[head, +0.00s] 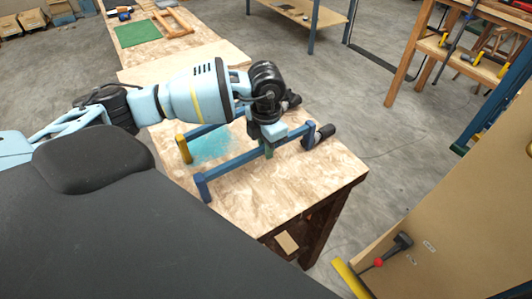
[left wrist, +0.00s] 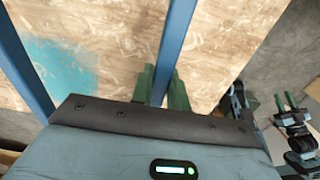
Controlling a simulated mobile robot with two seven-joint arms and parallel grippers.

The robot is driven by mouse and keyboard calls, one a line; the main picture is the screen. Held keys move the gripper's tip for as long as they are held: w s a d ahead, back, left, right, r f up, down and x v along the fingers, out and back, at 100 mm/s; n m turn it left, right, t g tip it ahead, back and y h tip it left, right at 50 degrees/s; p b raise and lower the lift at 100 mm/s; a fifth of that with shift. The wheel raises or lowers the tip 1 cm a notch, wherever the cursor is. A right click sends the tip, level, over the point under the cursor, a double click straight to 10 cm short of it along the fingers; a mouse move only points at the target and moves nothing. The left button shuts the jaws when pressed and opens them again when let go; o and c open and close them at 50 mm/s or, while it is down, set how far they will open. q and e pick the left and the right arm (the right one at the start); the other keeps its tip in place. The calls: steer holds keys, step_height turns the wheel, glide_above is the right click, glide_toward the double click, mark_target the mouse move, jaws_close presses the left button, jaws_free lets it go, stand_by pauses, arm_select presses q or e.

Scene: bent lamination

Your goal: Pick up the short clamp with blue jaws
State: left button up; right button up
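The clamp with blue jaws (head: 240,163) lies on the wooden table, its blue bar running from a blue jaw at lower left to a dark handle at right. My left gripper (head: 268,150) is above the bar. In the left wrist view its green fingers (left wrist: 161,88) stand close on both sides of the clamp's blue bar (left wrist: 175,35) and look shut on it. The fingers and wrist hide part of the bar. A dark jointed part with green prongs (left wrist: 287,102), apparently my right gripper, shows small at the right edge; its opening is unclear.
A second clamp with a yellow jaw (head: 184,149) lies just behind, its bar at left in the wrist view (left wrist: 22,65). A teal stain (head: 210,146) marks the table (head: 250,205). A rack (head: 425,45) with more clamps stands at right. Open floor (head: 350,100) lies between.

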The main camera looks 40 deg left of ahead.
arm_select(q)
steer(key=shift+r, duration=0.15)
jaws_close()
arm_select(e)
steer(key=shift+w, duration=0.1)
arm_select(q)
step_height(320, 180, up, 4)
steer(key=shift+w+f, duration=0.1)
steer(key=shift+f, duration=0.1)
steer(key=s+d, duration=0.4)
steer(key=d, duration=0.3)
steer(key=s+d+r+b, duration=0.1)
steer(key=s+d, duration=0.2)
steer(key=d, duration=0.4)
steer(key=shift+s, duration=0.35)
arm_select(e)
steer(key=shift+s+f, duration=0.35)
steer(key=shift+f, duration=0.2)
arm_select(q)
steer(key=shift+r, duration=0.2)
